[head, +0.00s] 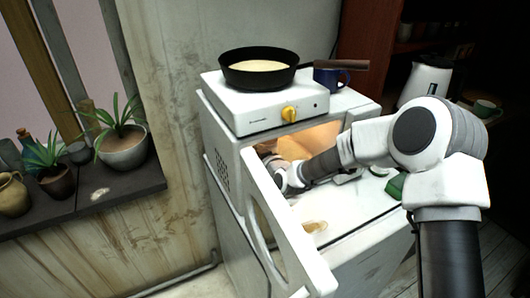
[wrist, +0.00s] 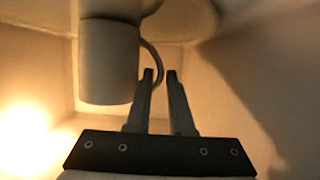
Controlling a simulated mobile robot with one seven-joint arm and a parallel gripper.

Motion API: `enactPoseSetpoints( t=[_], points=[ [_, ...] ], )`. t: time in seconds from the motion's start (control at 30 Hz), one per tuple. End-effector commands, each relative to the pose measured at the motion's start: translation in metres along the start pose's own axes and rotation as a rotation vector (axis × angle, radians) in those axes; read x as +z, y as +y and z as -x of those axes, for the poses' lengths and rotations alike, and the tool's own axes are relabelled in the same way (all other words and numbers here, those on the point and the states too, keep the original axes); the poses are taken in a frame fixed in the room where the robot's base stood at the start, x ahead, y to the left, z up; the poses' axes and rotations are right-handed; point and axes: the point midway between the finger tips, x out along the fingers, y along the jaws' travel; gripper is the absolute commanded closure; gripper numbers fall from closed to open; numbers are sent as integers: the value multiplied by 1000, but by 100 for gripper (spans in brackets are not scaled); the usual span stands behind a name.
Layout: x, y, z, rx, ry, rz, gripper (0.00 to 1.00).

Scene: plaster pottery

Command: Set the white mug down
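The white mug (wrist: 108,62) looks grey in the dim light of the microwave cavity. It is at the upper left of the wrist view, its handle (wrist: 151,52) toward the right. My gripper (wrist: 160,74) has its two fingers close together on either side of the handle, with the handle between the tips. A pale round surface (wrist: 180,20) is at the top of the wrist view; I cannot tell whether the mug touches it. In the head view my gripper (head: 284,175) reaches into the lit microwave (head: 226,150), and I cannot make out the mug there.
The microwave door (head: 285,235) stands open in front of my gripper. A white hotplate (head: 262,112) with a dark pan (head: 240,77) sits on the microwave, beside a blue mug (head: 326,80). A green object (head: 395,186) lies near my arm. Cavity walls are close around the gripper.

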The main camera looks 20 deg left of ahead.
Motion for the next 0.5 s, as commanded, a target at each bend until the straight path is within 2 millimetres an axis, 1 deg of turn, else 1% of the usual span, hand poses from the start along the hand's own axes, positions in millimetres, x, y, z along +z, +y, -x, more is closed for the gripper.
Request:
enactPoseSetpoints(
  t=[0.03, 0.1, 0.2, 0.3, 0.5],
  points=[
    [1, 0, -8, 0, 0, -2, 80],
    [1, -1, -16, -1, -1, -1, 80],
    [0, 0, -25, 0, 0, 0, 80],
    [1, 0, -29, 0, 0, 0, 80],
    [0, 0, -30, 0, -1, 1, 80]
  ],
)
